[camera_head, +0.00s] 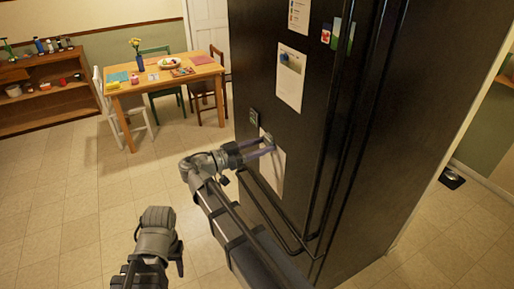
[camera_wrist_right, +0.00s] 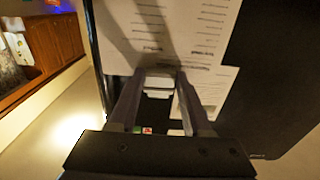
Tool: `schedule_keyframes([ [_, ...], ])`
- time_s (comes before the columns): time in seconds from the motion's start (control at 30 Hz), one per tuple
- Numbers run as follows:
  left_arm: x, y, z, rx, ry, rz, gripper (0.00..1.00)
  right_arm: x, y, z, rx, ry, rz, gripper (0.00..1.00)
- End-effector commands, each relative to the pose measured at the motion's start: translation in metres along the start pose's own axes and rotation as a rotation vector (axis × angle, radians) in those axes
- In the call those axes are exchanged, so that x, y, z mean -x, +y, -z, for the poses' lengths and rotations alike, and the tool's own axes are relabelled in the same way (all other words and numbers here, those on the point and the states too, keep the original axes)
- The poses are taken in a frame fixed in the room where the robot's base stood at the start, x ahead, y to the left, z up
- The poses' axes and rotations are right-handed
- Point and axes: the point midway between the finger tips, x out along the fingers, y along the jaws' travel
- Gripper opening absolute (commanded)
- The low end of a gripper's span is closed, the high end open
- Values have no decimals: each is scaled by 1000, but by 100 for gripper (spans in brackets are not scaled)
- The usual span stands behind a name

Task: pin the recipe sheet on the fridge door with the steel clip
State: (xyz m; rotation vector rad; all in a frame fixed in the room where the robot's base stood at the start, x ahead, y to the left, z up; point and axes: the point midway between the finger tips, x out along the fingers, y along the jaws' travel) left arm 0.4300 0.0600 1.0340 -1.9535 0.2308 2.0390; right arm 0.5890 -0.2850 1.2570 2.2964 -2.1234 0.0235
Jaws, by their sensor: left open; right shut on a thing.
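My right gripper (camera_head: 268,147) is shut at the black fridge door (camera_head: 250,60), in front of a white printed sheet (camera_head: 278,178), which seems to be the recipe sheet. In the right wrist view, a pale block-like thing, apparently the steel clip (camera_wrist_right: 158,84), sits between the fingertips of the right gripper (camera_wrist_right: 158,92). Printed paper (camera_wrist_right: 195,25) lies right behind it, with a second, tilted paper edge (camera_wrist_right: 216,88) below. Whether the clip touches the paper is unclear. My left gripper (camera_head: 152,268) is open and low, well away from the fridge.
Another sheet with a picture (camera_head: 290,78) hangs higher on the fridge door. Long door handles (camera_head: 345,130) stand out.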

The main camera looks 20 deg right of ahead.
Motion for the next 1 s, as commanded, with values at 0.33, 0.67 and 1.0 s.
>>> schedule_keyframes([
  [0.33,0,0,0,0,0,0,50,-34,1,-1,0,-1,-1,0],
  [0.67,0,0,0,0,0,0,50,-66,0,-1,0,-1,-2,0],
  [1.0,0,0,0,0,0,0,50,-98,0,-2,0,-1,-2,0],
])
